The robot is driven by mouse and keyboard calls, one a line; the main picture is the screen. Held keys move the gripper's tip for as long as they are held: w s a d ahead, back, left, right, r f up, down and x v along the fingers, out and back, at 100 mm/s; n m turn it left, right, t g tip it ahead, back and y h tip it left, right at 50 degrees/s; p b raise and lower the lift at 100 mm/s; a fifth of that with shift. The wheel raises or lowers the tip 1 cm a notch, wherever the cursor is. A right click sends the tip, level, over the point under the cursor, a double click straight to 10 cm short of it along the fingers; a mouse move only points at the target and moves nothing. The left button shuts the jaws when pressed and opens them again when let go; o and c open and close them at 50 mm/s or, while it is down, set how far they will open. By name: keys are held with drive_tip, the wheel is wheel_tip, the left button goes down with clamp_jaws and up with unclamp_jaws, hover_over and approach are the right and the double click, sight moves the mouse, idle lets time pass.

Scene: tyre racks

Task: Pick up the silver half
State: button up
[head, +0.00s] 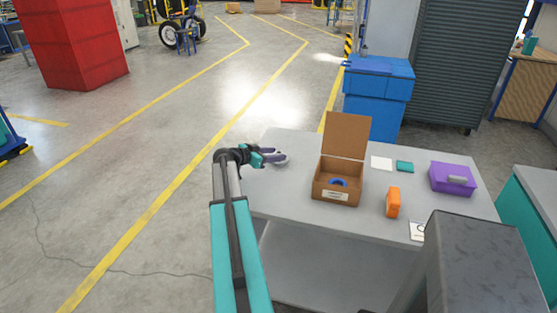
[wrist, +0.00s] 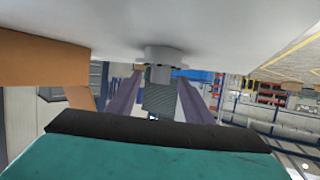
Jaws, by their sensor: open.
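My gripper (head: 276,157) is open at the left back corner of the grey table, low over its top. In the wrist view, which appears upside down, its two purple-grey fingers (wrist: 160,78) point at a small silver-grey rounded piece (wrist: 163,53) on the table surface. The piece looks like the silver half and lies at or just beyond the fingertips, between them in the picture. I cannot tell whether the fingers touch it. In the head view this piece is hard to separate from the fingers.
On the table (head: 283,203) stand an open cardboard box (head: 337,193) with a blue ring (head: 338,183) inside, an orange block (head: 393,202), a purple box (head: 447,176) with a grey piece on top, and white (head: 381,163) and teal (head: 405,167) flat pieces. Blue bins (head: 378,90) stand behind.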

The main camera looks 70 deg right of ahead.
clamp_jaws()
idle(0.3)
drive_tip(key=shift+r, duration=0.2)
drive_tip(key=shift+r+b, duration=0.7)
drive_tip(key=shift+r, duration=0.4)
drive_tip(key=s+a+r+b, duration=0.1)
drive_tip(key=s+a+b, duration=0.1)
drive_tip(key=a, duration=0.5)
drive_tip(key=s+a+r+b, duration=0.1)
drive_tip(key=s+a+b, duration=0.1)
drive_tip(key=a, duration=0.6)
drive_tip(key=shift+s+a+r, duration=0.15)
drive_tip(key=shift+s+r, duration=0.1)
drive_tip(key=shift+s, duration=0.1)
